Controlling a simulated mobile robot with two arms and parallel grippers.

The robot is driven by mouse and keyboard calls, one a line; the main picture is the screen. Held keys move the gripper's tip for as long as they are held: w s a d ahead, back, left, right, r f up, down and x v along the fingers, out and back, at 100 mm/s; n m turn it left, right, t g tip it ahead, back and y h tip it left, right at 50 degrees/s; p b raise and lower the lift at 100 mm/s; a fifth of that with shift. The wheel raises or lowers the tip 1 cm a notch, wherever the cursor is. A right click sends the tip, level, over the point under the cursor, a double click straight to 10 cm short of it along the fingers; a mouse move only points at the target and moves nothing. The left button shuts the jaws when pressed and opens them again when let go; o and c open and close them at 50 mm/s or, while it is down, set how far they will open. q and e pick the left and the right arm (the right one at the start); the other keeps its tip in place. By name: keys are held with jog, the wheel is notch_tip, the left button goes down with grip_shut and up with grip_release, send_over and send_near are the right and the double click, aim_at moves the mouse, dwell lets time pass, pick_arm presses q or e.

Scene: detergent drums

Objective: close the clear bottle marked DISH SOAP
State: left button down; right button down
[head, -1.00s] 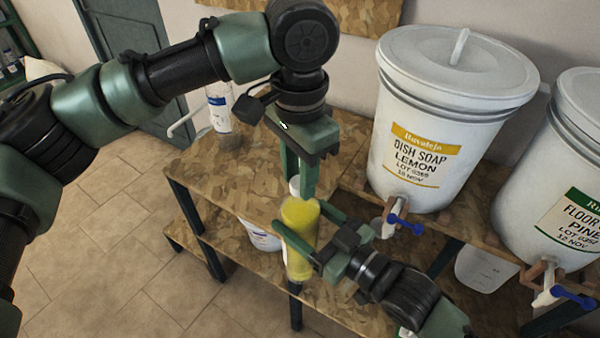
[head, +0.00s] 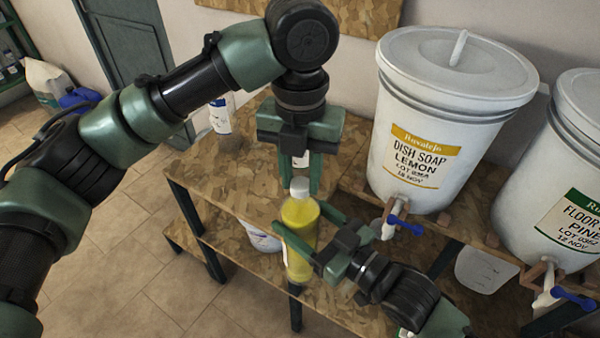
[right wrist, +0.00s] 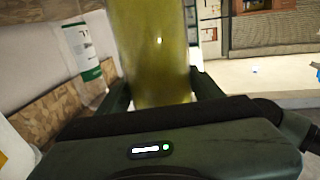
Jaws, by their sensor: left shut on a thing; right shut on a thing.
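The clear bottle (head: 299,225) of yellow liquid stands upright beside the shelf's front edge, with a light grey-white cap (head: 300,187) at its top. Only a sliver of its label shows, so its marking cannot be read. My left gripper (head: 301,188) points down from above and is shut on the cap at the bottle's mouth. My right gripper (head: 302,229) is shut around the bottle's body from the lower right. The yellow body (right wrist: 150,55) also shows between its fingers in the right wrist view. Whether the cap is fully seated cannot be told.
A white DISH SOAP LEMON drum (head: 445,110) with a blue-handled tap (head: 405,225) stands to the right. A FLOOR drum (head: 565,175) is beyond it. A bottle with a white-and-blue label (head: 220,116) stands at the back left of the wooden shelf (head: 235,175). A white container (head: 262,236) sits below.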

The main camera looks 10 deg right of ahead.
pick_arm(q)
jog(key=m, duration=0.4)
jog(key=shift+w+m, duration=0.1)
jog(key=shift+m, duration=0.3)
jog(key=m, duration=0.4)
jog(key=c, duration=1.1)
grip_release()
jog(key=shift+d, duration=0.1)
jog(key=shift+r, duration=0.15)
jog(key=shift+s+r, duration=0.2)
jog(key=shift+r, duration=1.95)
